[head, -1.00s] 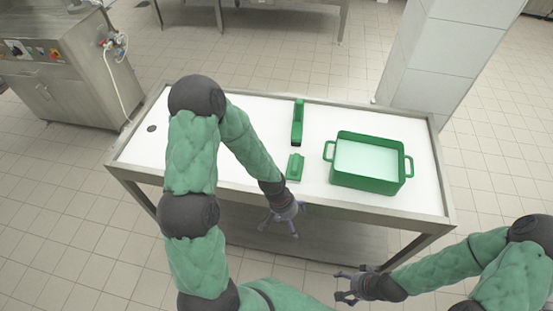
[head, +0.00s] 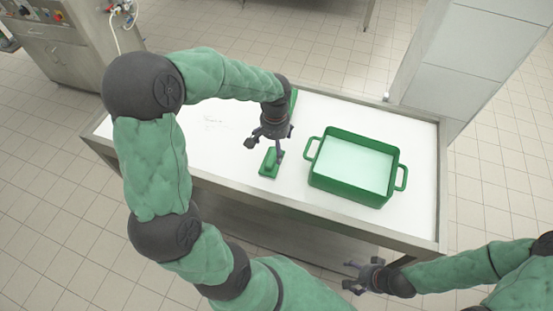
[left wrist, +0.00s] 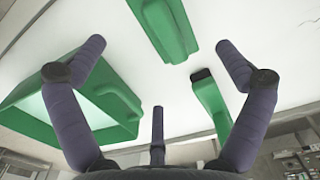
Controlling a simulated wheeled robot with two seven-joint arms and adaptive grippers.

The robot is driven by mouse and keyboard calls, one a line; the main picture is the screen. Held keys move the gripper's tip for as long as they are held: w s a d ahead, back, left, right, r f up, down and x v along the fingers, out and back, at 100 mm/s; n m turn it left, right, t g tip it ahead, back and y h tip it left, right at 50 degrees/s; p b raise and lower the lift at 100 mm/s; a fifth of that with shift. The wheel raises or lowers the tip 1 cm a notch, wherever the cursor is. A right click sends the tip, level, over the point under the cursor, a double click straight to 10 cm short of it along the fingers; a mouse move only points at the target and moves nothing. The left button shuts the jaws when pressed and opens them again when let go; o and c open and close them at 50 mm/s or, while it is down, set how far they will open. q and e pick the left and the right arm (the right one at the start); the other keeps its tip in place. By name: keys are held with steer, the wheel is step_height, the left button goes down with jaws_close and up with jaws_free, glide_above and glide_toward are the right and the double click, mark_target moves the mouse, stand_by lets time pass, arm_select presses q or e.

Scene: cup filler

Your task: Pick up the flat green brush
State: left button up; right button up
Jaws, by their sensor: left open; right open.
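The flat green brush (head: 269,165) lies on the white table near its front edge, left of the green tub. It also shows at the top of the left wrist view (left wrist: 165,25). My left gripper (head: 268,146) is open and empty above the table, just behind and above the brush in the head view. In the left wrist view its fingers (left wrist: 158,60) are spread and apart from the brush. My right gripper (head: 349,276) is open and empty, in front of the table at lower right.
A second green brush (head: 293,99) with a dark end lies farther back, mostly hidden by my left arm; it also shows in the left wrist view (left wrist: 210,100). A green two-handled tub (head: 352,166) stands on the right. The left part of the table (head: 205,125) is clear.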

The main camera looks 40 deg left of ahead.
mark_target(275, 157)
arm_select(q)
step_height(275, 157, down, 5)
steer(key=shift+r+b, duration=0.2)
steer(key=shift+b, duration=0.3)
step_height(275, 157, down, 5)
steer(key=shift+d+f+b, duration=0.1)
steer(key=shift+b, duration=0.95)
steer(key=c, duration=1.2)
steer(key=shift+r, duration=0.2)
steer(key=shift+r+p, duration=0.4)
steer(key=shift+r, duration=0.2)
steer(key=s+r+p, duration=0.1)
steer(key=r, duration=0.1)
steer(key=s+a+r+p, duration=0.1)
steer(key=s+r, duration=0.1)
steer(key=r, duration=0.1)
steer(key=s+a+r+p, duration=0.1)
steer(key=r, duration=0.2)
steer(key=shift+s+a, duration=0.1)
steer(key=shift+s, duration=0.1)
steer(key=shift+s+a+r+p, duration=0.3)
steer(key=shift+s+a+r, duration=0.35)
steer(key=shift+s, duration=0.75)
steer(key=shift+s+a+r+p, duration=0.3)
steer(key=shift+s+a+r, duration=0.3)
steer(key=shift+s, duration=0.8)
steer(key=shift+s+a+r+p, duration=0.3)
steer(key=shift+s+a+r, duration=0.3)
steer(key=shift+s, duration=0.8)
